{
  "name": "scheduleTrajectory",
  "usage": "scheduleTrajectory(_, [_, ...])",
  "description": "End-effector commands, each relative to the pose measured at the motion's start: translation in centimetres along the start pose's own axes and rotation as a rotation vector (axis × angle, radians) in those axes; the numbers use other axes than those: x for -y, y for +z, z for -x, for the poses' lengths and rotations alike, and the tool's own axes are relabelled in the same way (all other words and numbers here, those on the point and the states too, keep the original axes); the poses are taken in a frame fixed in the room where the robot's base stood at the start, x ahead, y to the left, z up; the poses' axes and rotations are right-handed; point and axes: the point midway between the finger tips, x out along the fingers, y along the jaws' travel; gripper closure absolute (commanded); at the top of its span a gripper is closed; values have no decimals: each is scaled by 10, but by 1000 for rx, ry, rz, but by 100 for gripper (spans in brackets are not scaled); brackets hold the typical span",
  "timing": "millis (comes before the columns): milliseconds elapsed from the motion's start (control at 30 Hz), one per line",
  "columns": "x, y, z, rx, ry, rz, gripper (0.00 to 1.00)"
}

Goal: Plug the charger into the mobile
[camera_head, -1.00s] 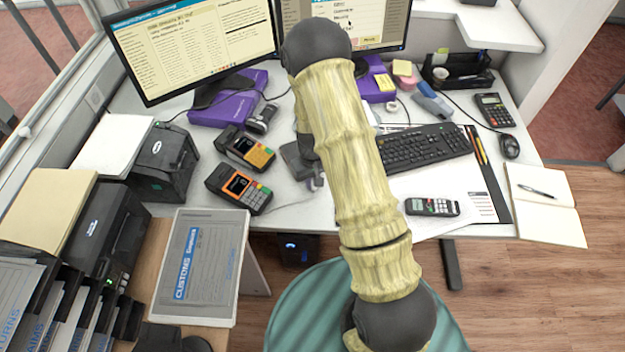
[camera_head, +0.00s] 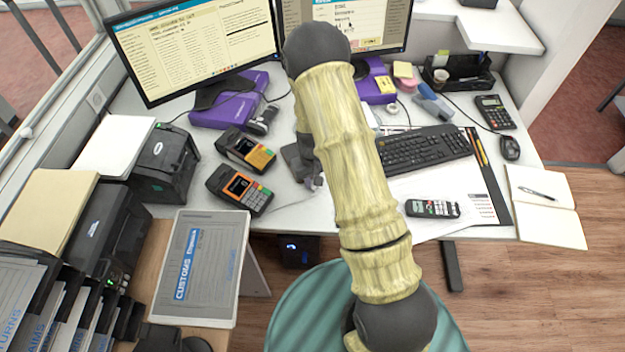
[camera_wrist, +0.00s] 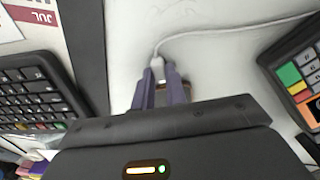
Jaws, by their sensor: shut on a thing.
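The charger's white plug (camera_wrist: 157,63) is between the two purple fingers of my gripper (camera_wrist: 162,85) in the wrist view, and the gripper is shut on it. Its thin white cable (camera_wrist: 215,30) runs off to the upper right. A small dark brown patch shows between the fingers below the plug; I cannot tell what it is. In the head view my gripper (camera_head: 313,184) is low over the counter's front part, mostly hidden by my arm. A dark handset with keys (camera_head: 432,208) lies at the front right; I cannot tell whether it is the mobile.
Two card terminals (camera_head: 240,190) (camera_head: 246,150) stand left of my gripper; one shows close by in the wrist view (camera_wrist: 300,75). A keyboard (camera_head: 425,150) lies to the right. The white counter (camera_head: 285,215) is bare around the gripper. An open notebook (camera_head: 545,205) lies far right.

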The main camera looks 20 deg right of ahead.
Motion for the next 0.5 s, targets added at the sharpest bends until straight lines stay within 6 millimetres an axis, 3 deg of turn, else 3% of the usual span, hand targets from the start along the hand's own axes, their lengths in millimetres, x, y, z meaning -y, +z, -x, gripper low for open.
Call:
scheduleTrajectory(400, [1,-4,0,0,0,1,100])
scheduleTrajectory(433, [0,-4,0,0,0,1,81])
scheduleTrajectory(500, [0,-4,0,0,0,0,67])
